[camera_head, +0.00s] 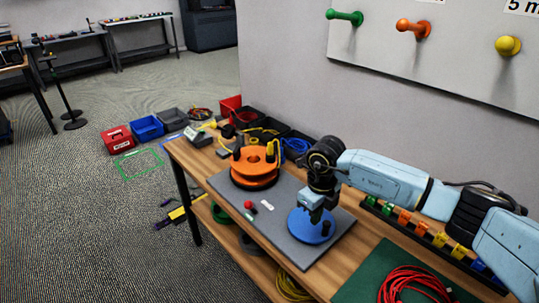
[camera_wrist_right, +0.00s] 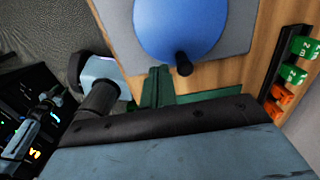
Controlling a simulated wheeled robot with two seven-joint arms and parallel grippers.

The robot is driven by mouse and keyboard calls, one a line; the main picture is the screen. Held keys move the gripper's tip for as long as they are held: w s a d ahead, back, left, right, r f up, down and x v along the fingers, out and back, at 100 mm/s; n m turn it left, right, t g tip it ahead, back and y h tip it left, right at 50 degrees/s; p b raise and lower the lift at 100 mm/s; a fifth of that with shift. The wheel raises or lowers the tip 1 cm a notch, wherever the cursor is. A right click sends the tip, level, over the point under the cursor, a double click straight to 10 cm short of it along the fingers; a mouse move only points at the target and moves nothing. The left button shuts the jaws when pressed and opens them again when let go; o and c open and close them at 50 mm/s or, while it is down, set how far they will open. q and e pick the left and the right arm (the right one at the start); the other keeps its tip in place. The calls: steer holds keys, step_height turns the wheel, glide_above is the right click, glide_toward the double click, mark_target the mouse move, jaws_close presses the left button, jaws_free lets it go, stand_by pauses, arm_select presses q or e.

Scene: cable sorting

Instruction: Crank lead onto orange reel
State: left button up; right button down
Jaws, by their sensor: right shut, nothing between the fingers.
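The orange reel (camera_head: 253,178) lies flat on the grey board (camera_head: 278,238), with black upright parts on top. The blue crank disc (camera_head: 300,226) lies at the board's right end; its short black knob (camera_head: 326,229) stands near the rim. The wrist view also shows the blue disc (camera_wrist_right: 180,25) and the black knob (camera_wrist_right: 184,64). My right gripper (camera_head: 314,214) points down over the disc, beside the knob, shut and empty. I cannot tell if it touches the disc. I cannot tell which cable is the lead. My left gripper is out of view.
A red cable coil (camera_head: 412,283) lies on a green mat (camera_head: 362,286) at the front right. A rack of coloured clips (camera_head: 420,231) runs under my right arm. Bins, including a blue one (camera_head: 147,127), stand beyond the table. Coloured wall pegs (camera_head: 413,27) are above.

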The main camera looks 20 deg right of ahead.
mark_target(312, 238)
steer(key=shift+f+b, duration=2)
steer(key=shift+f, duration=0.85)
